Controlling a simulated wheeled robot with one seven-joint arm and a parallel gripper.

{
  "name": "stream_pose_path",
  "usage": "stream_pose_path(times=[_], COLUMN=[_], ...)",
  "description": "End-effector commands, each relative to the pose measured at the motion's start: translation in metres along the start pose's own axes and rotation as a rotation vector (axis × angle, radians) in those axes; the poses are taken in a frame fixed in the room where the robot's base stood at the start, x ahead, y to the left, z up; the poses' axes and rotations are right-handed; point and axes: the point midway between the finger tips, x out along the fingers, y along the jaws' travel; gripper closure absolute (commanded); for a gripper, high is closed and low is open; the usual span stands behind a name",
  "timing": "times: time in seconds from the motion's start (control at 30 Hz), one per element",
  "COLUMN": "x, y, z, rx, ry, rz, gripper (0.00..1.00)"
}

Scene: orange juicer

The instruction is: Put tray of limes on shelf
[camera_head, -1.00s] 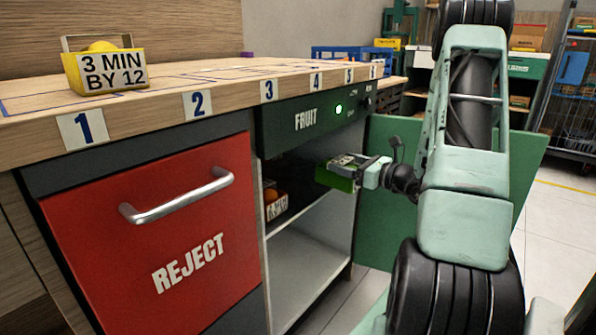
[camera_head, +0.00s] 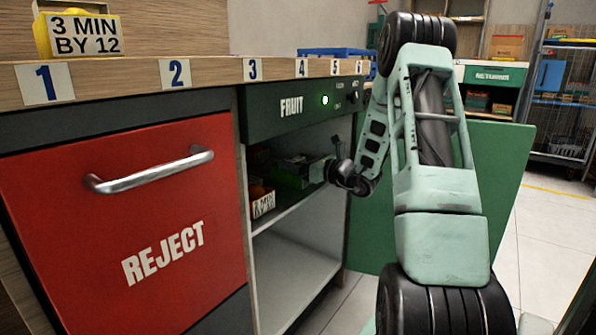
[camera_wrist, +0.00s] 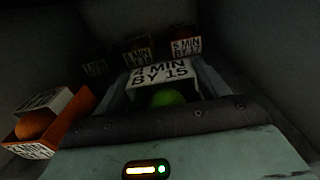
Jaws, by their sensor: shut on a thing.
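The green tray of limes (camera_head: 288,179) is inside the upper part of the open FRUIT cabinet, above the shelf (camera_head: 282,214). My gripper (camera_head: 312,173) is shut on it from the right side. In the wrist view, a green lime (camera_wrist: 165,98) shows behind the gripper body, with the label "4 MIN BY 15" (camera_wrist: 160,74) beyond it. The tray's underside is dark, so I cannot tell whether it touches the shelf.
An orange tray of fruit (camera_wrist: 68,122) sits to the left of my gripper. Several labelled trays (camera_wrist: 186,47) stand farther back. The open green door (camera_head: 500,170) is right of the cabinet. The lower compartment (camera_head: 290,275) looks empty.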

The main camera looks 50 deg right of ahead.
Motion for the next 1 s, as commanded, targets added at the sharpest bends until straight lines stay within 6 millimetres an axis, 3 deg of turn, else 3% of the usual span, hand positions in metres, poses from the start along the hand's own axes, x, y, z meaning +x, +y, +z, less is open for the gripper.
stream_pose_path(times=[0.37, 0.4, 0.43, 0.47, 0.8, 1.0], x=[0.000, 0.000, 0.000, 0.000, -0.001, -0.031], y=[0.000, 0.000, 0.000, 0.000, 0.000, -0.001], z=[-0.004, -0.003, -0.003, -0.003, 0.002, 0.004], rx=[-0.002, -0.002, -0.002, -0.002, -0.002, 0.001], ry=[-0.002, -0.001, -0.001, -0.001, -0.001, 0.001], rz=[0.000, 0.000, 0.000, 0.000, 0.000, -0.003], gripper=[0.55, 0.16, 0.08, 0.06, 0.06, 0.06])
